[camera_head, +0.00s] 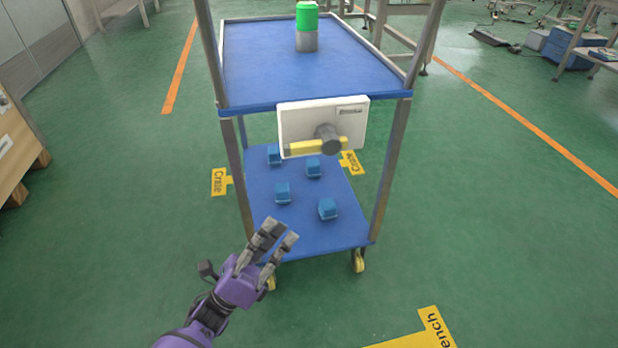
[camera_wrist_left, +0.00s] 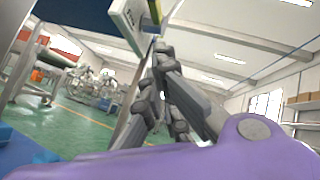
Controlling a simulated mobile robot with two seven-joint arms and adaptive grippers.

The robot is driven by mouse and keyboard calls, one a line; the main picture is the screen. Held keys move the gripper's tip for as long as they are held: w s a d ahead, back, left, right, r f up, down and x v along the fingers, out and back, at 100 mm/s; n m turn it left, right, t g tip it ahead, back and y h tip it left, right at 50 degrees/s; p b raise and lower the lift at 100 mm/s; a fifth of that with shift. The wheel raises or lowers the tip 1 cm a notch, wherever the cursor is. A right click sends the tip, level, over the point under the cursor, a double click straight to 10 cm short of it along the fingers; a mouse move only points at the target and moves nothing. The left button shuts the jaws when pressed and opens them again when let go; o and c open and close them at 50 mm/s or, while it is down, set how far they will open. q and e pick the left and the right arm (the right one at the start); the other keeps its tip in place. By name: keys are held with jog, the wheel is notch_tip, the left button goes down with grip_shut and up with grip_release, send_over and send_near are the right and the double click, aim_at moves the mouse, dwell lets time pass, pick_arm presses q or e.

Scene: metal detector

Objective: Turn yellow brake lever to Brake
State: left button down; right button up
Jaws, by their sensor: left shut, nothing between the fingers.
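The yellow brake lever (camera_head: 303,148) lies about level on a white panel (camera_head: 297,119) at the front of a blue cart. It points left from a grey round hub (camera_head: 327,137). My left gripper (camera_head: 280,231) is shut and empty, below and to the left of the lever and clear of it. In the left wrist view the gripper's fingers (camera_wrist_left: 159,58) point up, with the white panel (camera_wrist_left: 127,22) and a yellow part of the lever (camera_wrist_left: 154,11) at the top edge. Any Brake marking is too small to read. My right gripper is not in view.
The cart's blue upper shelf (camera_head: 260,60) holds a green-topped cylinder (camera_head: 306,22). Several blue blocks sit on its lower shelf (camera_head: 335,225). Metal posts (camera_head: 392,165) frame the cart. A wooden-edged cabinet (camera_head: 20,150) stands at the left.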

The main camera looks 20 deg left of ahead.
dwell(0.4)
pick_arm(q)
send_near(324, 153)
jog(key=w+d+f, duration=0.2)
jog(key=d, duration=0.1)
jog(key=r, duration=0.1)
jog(key=w+a+r+b, duration=0.1)
jog(key=r, duration=0.1)
jog(key=shift+w+a+r, duration=0.25)
jog(key=shift+r, duration=0.15)
